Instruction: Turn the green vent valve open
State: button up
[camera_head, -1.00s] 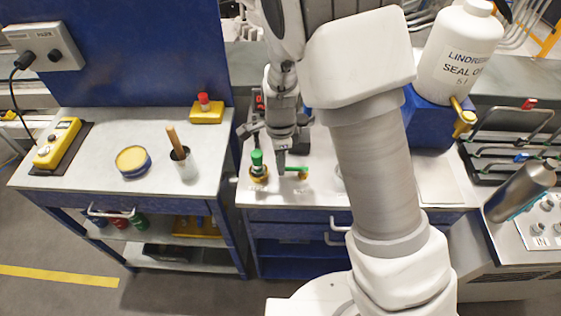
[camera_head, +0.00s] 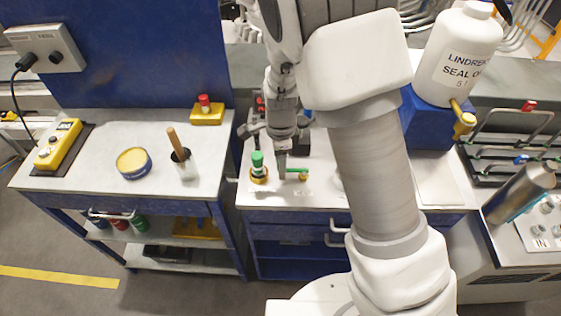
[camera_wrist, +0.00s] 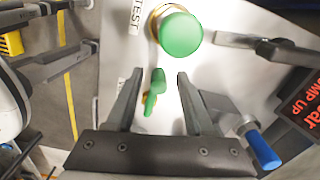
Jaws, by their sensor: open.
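The green vent valve has a narrow green lever handle on a brass body. In the wrist view the valve (camera_wrist: 154,88) lies between the two finger outlines, apart from both. It also shows in the head view (camera_head: 299,171), just right of my fingertip. My gripper (camera_wrist: 159,76) is open and empty, with one dark finger on each side of the lever. In the head view my gripper (camera_head: 282,172) points down over the bench top. I cannot tell the fingertips' exact height against the lever. Part of the valve body is hidden under the handle.
A round green knob (camera_wrist: 180,33) on a brass base stands close by the valve, by a TEST label. A blue-tipped handle (camera_wrist: 263,150) and a dark display with red text (camera_wrist: 300,103) are at the right. A large white bottle (camera_head: 463,50) stands at the back right.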

notch_tip(320, 180, up, 17)
jog(key=p, duration=0.1)
jog(key=shift+r, duration=0.2)
dwell(0.3)
jog(key=s+d+r+n+t, duration=0.2)
jog(key=s+d+r+n, duration=0.3)
jog(key=s+d+n, duration=0.3)
jog(key=s+d+r+n+t, duration=0.3)
jog(key=s+d+r+n, duration=0.3)
jog(key=s, duration=0.4)
jog(key=shift+d+n+t, duration=0.3)
jog(key=shift+d+n, duration=0.6)
jog(key=shift+d, duration=0.05)
